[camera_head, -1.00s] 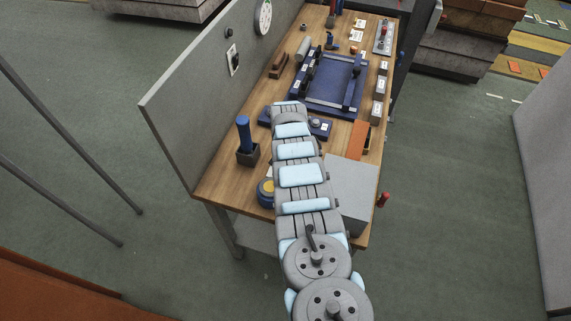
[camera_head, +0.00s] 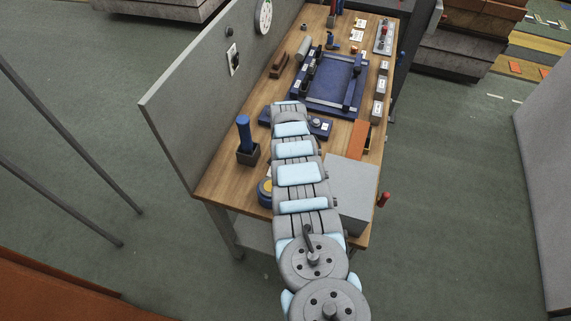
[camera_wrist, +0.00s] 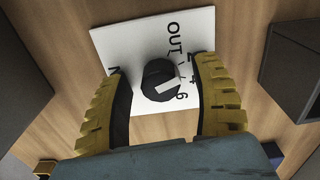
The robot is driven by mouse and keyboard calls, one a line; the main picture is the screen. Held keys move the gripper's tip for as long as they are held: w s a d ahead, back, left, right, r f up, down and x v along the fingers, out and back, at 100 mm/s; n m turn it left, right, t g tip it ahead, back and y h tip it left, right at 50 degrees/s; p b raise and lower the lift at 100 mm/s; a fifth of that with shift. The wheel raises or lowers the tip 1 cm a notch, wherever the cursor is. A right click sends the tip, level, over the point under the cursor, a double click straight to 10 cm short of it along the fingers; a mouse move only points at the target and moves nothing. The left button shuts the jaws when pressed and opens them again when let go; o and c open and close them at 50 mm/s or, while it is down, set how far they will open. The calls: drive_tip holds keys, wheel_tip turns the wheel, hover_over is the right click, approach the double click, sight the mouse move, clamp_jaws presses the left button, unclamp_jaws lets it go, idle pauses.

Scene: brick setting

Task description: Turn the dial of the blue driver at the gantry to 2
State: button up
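In the wrist view a round dark dial (camera_wrist: 158,78) with a white pointer bar sits on a white plate (camera_wrist: 118,45). The plate carries the word OUT and figures, among them 4 and 6; the pointer slants up and right, toward the side with the 4. My gripper (camera_wrist: 165,92) is open, its yellow ribbed fingers on either side of the dial, with gaps showing. A 2 cannot be made out. In the head view the blue gantry (camera_head: 330,112) stands on the bench; my arm hides the gripper and the dial there.
Dark blocks stand left (camera_wrist: 20,85) and right (camera_wrist: 295,65) of the plate in the wrist view. The wooden bench (camera_head: 225,185) has a grey wall panel (camera_head: 185,110) along its left. A blue-handled tool in a dark holder (camera_head: 246,140) and a grey box (camera_head: 352,185) flank my arm.

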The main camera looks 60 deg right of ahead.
drive_tip(key=shift+r, duration=0.1)
wheel_tip(320, 180, up, 12)
idle(1.0)
idle(0.5)
